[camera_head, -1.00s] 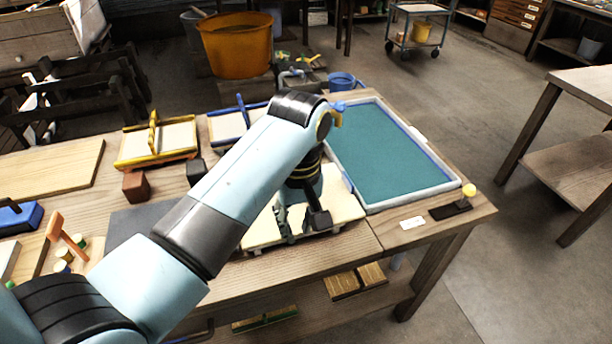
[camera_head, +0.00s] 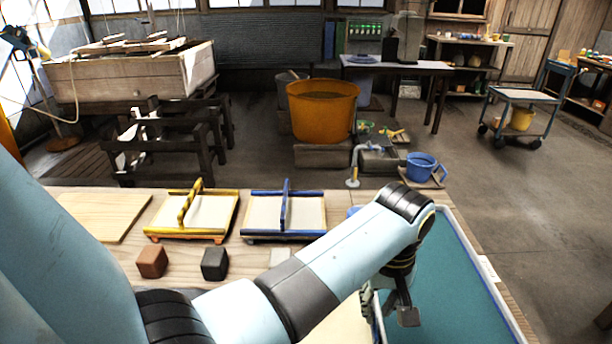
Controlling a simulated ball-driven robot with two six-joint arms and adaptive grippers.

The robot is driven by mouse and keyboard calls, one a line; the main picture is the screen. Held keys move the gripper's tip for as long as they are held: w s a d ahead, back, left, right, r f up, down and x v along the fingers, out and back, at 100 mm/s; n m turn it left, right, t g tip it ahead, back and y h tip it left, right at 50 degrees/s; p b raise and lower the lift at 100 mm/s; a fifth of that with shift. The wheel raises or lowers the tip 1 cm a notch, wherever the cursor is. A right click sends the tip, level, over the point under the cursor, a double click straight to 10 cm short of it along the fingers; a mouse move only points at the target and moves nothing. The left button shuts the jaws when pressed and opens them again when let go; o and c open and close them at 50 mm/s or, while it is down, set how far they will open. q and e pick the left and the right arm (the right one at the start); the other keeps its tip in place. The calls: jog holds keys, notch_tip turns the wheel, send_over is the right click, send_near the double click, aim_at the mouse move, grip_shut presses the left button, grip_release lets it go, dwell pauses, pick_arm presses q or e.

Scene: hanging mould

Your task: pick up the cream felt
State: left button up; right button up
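A flat cream sheet (camera_head: 346,324), which looks like the cream felt, lies on the table at the bottom edge of the view. My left arm hides much of it, and the picture's edge cuts off its near part. My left gripper (camera_head: 388,306) points down with its dark fingers apart and nothing seen between them. It appears above the border between the cream sheet and the teal-filled vat (camera_head: 470,240). I cannot tell whether a finger touches the sheet. My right gripper is not in view.
Yellow-framed (camera_head: 160,236) and blue-framed (camera_head: 320,214) moulds lie behind my arm. A brown block (camera_head: 152,261) and a black block (camera_head: 215,263) stand nearer. A wooden board (camera_head: 103,212) lies at left. An orange tub (camera_head: 322,108) and a blue bucket (camera_head: 421,166) stand beyond the table.

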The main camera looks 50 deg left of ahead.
aim_at(375, 320)
pick_arm(q)
jog(key=shift+w+f, duration=0.1)
jog(key=shift+f, duration=0.3)
jog(key=f, duration=0.3)
jog(key=shift+s+f, duration=0.25)
jog(key=shift+f, duration=0.65)
grip_shut()
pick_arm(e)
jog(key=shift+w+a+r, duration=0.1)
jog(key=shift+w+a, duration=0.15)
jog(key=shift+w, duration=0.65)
